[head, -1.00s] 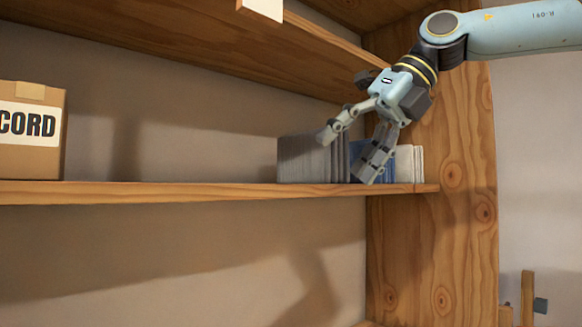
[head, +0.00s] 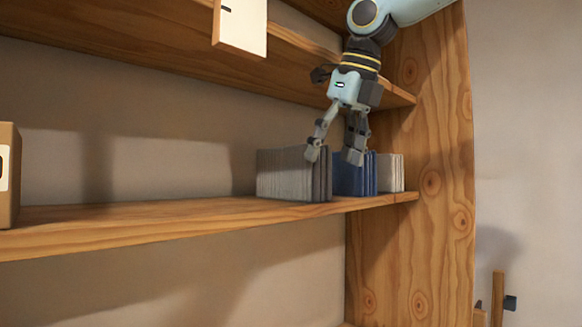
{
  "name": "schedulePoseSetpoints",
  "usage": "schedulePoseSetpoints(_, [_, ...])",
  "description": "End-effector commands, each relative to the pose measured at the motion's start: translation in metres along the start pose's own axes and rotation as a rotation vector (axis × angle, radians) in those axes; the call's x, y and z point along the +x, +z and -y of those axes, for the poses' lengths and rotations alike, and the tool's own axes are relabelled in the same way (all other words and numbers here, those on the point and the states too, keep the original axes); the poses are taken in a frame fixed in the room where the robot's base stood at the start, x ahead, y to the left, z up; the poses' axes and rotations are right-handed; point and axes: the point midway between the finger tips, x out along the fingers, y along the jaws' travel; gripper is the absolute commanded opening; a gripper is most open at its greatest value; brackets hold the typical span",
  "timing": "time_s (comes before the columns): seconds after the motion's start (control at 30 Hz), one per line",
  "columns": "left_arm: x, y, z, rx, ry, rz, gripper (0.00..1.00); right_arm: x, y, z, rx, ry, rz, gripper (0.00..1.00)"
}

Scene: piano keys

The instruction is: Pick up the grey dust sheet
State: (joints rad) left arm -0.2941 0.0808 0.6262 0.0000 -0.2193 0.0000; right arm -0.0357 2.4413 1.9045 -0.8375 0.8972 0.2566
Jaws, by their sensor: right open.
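A row of folded cloth-like stacks stands on the middle shelf toward its right end. The leftmost stack is grey (head: 284,175) and looks like the grey dust sheet. My right gripper (head: 334,156) comes down from above, open, with its fingers spread and pointing downward. Its left finger is in front of the upper right part of the grey stack. Its right finger is in front of the blue stack. I cannot tell whether either finger touches them. The gap between the fingers looks empty. My left gripper does not show.
A blue stack (head: 356,178) and a pale stack (head: 391,173) stand right of the grey one on the wooden shelf (head: 150,229). A cardboard box (head: 8,190) stands at the far left. An upper shelf (head: 120,57) runs above. The shelf between box and grey stack is clear.

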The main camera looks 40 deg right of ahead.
Motion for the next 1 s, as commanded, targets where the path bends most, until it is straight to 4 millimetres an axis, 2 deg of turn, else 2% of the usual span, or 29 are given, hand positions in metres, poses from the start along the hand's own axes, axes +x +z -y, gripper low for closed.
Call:
schedulePoseSetpoints(0.13, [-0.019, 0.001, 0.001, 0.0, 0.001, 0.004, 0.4, 0.005, 0.023, 0.001, 0.0, -0.006, -0.005, 0.83])
schedulePoseSetpoints(0.2, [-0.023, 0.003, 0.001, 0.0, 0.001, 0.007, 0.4, 0.014, 0.029, 0.0, -0.001, -0.003, -0.005, 0.83])
schedulePoseSetpoints(0.3, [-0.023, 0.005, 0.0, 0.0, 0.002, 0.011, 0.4, 0.032, 0.027, 0.0, -0.002, 0.0, -0.004, 0.83])
schedulePoseSetpoints(0.4, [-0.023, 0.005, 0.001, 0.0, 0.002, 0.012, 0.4, 0.04, 0.027, 0.0, 0.0, 0.001, -0.002, 0.83])
schedulePoseSetpoints(0.63, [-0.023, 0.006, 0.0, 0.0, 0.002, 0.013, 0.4, 0.041, 0.027, 0.0, 0.0, 0.001, 0.0, 0.83])
schedulePoseSetpoints(1.0, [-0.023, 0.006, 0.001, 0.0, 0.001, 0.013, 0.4, 0.041, 0.027, 0.0, -0.001, 0.0, 0.0, 0.36])
